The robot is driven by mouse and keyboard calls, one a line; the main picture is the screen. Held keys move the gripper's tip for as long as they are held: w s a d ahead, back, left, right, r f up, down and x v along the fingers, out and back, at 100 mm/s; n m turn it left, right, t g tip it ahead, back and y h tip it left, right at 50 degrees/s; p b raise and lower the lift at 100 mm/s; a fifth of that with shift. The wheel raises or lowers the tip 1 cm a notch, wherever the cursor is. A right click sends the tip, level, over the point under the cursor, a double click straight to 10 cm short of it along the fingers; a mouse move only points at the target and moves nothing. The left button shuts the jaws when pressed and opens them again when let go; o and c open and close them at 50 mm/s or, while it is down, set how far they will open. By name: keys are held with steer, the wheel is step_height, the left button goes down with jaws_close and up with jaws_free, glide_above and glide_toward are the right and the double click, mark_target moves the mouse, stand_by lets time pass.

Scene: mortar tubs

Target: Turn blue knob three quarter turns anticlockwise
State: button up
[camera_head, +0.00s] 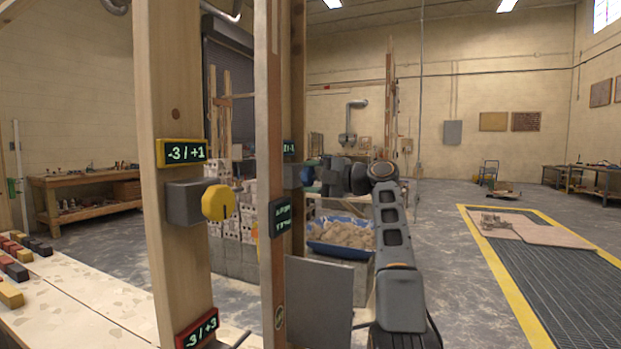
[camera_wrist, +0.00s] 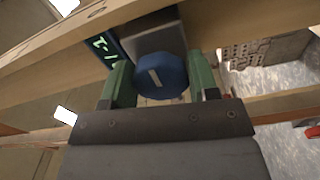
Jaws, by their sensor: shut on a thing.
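The blue knob (camera_wrist: 161,76) is round with a pale mark on its face, and it sits on a grey box (camera_wrist: 152,36) fixed to a wooden post. My gripper (camera_wrist: 163,84) has one green finger on each side of the knob and is shut on it. In the head view the blue knob (camera_head: 306,176) shows small beside the far post, with my gripper (camera_head: 318,174) reaching it from the right. A display (camera_wrist: 108,46) beside the knob is partly hidden; its head-view part (camera_head: 289,148) seems to end in "-1".
A yellow knob (camera_head: 218,202) on the near post has a display (camera_head: 185,152) reading "-3 / +1". A red-framed display (camera_head: 197,329) below reads "-3 / +3". A middle post (camera_head: 268,120) stands close to my arm. Open floor lies right.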

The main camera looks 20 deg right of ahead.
steer(key=shift+f, duration=0.15)
steer(key=o, duration=0.9)
steer(key=b+v, duration=0.2)
steer(key=v, duration=1.2)
